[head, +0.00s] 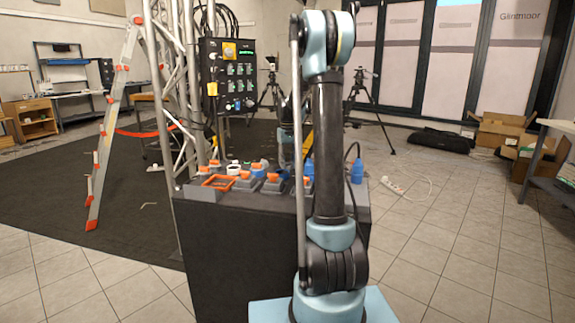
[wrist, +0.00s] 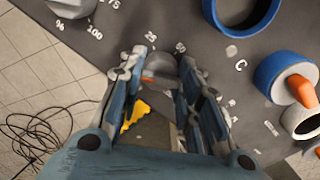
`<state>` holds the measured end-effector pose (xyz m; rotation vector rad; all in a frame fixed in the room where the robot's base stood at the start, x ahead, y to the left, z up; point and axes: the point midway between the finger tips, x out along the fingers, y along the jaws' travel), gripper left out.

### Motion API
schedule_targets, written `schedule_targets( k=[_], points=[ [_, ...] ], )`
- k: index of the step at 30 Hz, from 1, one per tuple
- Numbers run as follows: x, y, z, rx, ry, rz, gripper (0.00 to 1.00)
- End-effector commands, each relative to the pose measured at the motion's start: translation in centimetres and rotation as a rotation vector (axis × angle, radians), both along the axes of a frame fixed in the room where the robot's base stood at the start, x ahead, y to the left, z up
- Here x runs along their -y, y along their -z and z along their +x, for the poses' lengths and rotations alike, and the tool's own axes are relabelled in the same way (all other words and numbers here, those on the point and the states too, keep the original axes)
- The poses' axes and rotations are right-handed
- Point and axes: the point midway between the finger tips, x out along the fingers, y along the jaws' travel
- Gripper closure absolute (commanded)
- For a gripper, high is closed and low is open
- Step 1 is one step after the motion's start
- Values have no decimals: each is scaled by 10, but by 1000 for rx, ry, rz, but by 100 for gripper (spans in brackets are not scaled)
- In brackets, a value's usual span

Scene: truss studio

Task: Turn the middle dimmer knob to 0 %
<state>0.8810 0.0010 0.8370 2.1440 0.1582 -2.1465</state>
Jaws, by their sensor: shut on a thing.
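In the wrist view my gripper (wrist: 160,78) is shut on a small grey dimmer knob (wrist: 158,65) that has an orange-red mark. Its fingers lie on either side of the knob. White figures 25 and 50 stand on the dark grey panel (wrist: 205,20) beyond it. The fingers hide the rest of this scale, so I cannot tell the exact setting. In the head view the dark console (head: 235,235) stands behind my arm, which hides most of my gripper.
A blue ring (wrist: 240,12) and a blue and orange fitting (wrist: 284,74) rise from the panel to the right. An orange frame (head: 218,182) and several fittings crowd the console top. A truss (head: 176,90) and a ladder (head: 112,120) stand left.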

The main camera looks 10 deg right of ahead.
Motion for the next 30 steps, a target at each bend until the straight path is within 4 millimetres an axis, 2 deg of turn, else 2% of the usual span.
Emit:
schedule_targets(
  k=[3,4,6,16,20,23,30],
  points=[
    [1,0,1,2,1,-2,92],
    [1,0,1,1,1,-2,62],
    [1,0,1,1,1,-1,48],
    [0,-1,0,0,1,-1,48],
    [0,-8,0,0,1,-1,48],
    [0,-21,0,0,1,-1,48],
    [1,-67,1,0,1,-1,48]
  ],
)
